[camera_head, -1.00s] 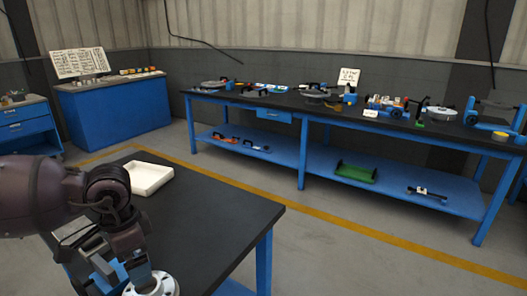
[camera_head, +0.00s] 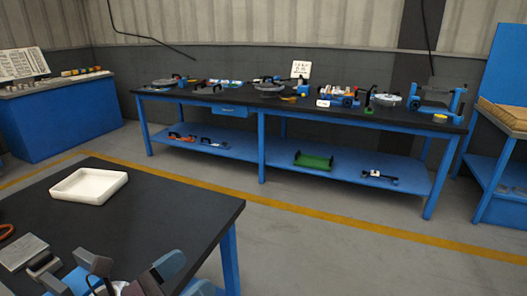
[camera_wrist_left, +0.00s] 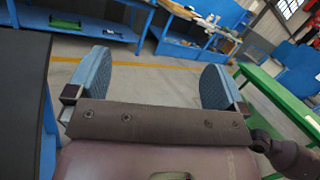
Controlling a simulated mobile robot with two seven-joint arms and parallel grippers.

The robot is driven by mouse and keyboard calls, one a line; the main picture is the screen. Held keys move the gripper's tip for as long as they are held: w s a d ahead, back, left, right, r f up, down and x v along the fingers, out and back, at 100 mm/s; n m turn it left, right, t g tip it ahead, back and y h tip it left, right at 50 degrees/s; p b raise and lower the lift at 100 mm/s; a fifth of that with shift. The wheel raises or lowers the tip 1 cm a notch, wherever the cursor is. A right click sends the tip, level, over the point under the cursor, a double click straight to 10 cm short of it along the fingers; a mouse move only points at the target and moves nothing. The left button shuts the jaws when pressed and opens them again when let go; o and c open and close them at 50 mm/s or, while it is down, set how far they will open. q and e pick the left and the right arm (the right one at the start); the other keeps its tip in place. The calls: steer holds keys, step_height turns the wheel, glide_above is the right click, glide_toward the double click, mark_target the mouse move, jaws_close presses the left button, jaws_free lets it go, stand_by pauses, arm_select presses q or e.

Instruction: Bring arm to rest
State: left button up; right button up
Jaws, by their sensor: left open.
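My left gripper (camera_head: 128,272) shows in part at the bottom edge of the head view, over or beside the near black table (camera_head: 150,215). In the left wrist view my left gripper (camera_wrist_left: 155,80) is open, with its two blue-grey fingers wide apart and nothing between them. Beyond the fingers is grey floor with a yellow line. The rest of my left arm is mostly cut off in the head view. My right gripper is not in view. A flanged shell cannot be made out clearly.
A white tray (camera_head: 90,186) sits on the near table, with a grey block (camera_head: 22,252) and an orange ring (camera_head: 6,231) at left. A long blue bench (camera_head: 262,150) with fixtures stands behind. A green table (camera_wrist_left: 275,100) is at right in the wrist view. Open floor lies between.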

arm_select(q)
steer(key=s+a+f+n+y, duration=0.2)
steer(key=a+f+n+y, duration=0.45)
steer(key=n, duration=0.65)
steer(key=s+a+f+n+y, duration=0.2)
steer(key=a+f+n+y, duration=0.3)
steer(key=n+y, duration=0.5)
steer(key=s+a+f+n+g, duration=0.1)
steer(key=s+f+n+g, duration=0.3)
steer(key=s+n, duration=0.25)
steer(key=s+a+f+n+g+h, duration=0.1)
steer(key=s+f+n+g, duration=0.25)
steer(key=s+n, duration=0.35)
steer(key=s+a+f+n+g, duration=0.1)
steer(key=s+f+n+g, duration=0.4)
steer(key=s, duration=0.3)
steer(key=w+f+t+h+p, duration=0.1)
steer(key=w+f+t+p, duration=0.1)
steer(key=w+t, duration=0.7)
steer(key=shift+w+p, duration=0.3)
steer(key=shift+p, duration=0.45)
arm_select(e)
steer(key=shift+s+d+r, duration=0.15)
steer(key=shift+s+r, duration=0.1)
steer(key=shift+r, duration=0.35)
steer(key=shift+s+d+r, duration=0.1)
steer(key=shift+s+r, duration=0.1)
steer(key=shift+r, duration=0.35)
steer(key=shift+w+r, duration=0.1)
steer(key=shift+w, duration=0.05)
